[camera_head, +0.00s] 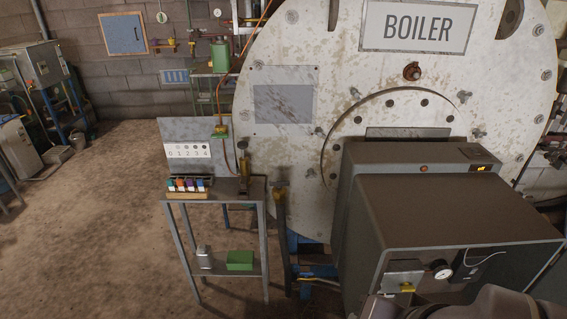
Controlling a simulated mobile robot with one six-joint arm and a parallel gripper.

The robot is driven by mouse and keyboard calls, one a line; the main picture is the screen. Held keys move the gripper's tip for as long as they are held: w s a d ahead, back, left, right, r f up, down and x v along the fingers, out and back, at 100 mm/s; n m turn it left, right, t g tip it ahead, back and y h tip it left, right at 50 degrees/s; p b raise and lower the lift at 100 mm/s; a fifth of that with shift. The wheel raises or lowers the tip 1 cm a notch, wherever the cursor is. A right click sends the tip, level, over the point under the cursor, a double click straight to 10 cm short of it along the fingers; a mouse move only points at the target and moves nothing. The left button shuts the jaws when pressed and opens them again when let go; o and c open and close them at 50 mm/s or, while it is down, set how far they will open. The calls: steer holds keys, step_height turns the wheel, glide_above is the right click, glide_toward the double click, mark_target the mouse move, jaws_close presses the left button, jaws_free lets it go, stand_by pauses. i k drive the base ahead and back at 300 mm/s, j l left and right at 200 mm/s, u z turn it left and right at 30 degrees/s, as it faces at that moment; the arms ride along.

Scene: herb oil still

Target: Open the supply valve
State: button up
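No valve in view carries a readable "supply" label, so I cannot tell which one is the supply valve. A green and yellow fitting (219,131) sits on a copper line above that table. Small coloured valves (168,43) show on pipes at the back wall. Whether any of these is open or shut is too small to tell. My gripper is not in view; only a dark part of my arm shows at the bottom right.
The small metal table (255,192) holds a rack of coloured pieces (189,186) and a brass cylinder (243,170); a green box (240,260) is on its lower shelf. Floor at left is clear.

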mark_target(279, 184)
steer(key=i+j, duration=0.3)
steer(key=i+j+z, duration=0.15)
steer(key=i+j, duration=0.45)
steer(key=i+j+z, duration=0.15)
steer(key=j, duration=0.3)
steer(key=i+j, duration=0.35)
steer(key=i+j+z, duration=0.15)
steer(key=i+j, duration=0.15)
steer(key=j, duration=0.15)
steer(key=i+j, duration=0.2)
steer(key=j, duration=0.2)
steer(key=i+z, duration=0.05)
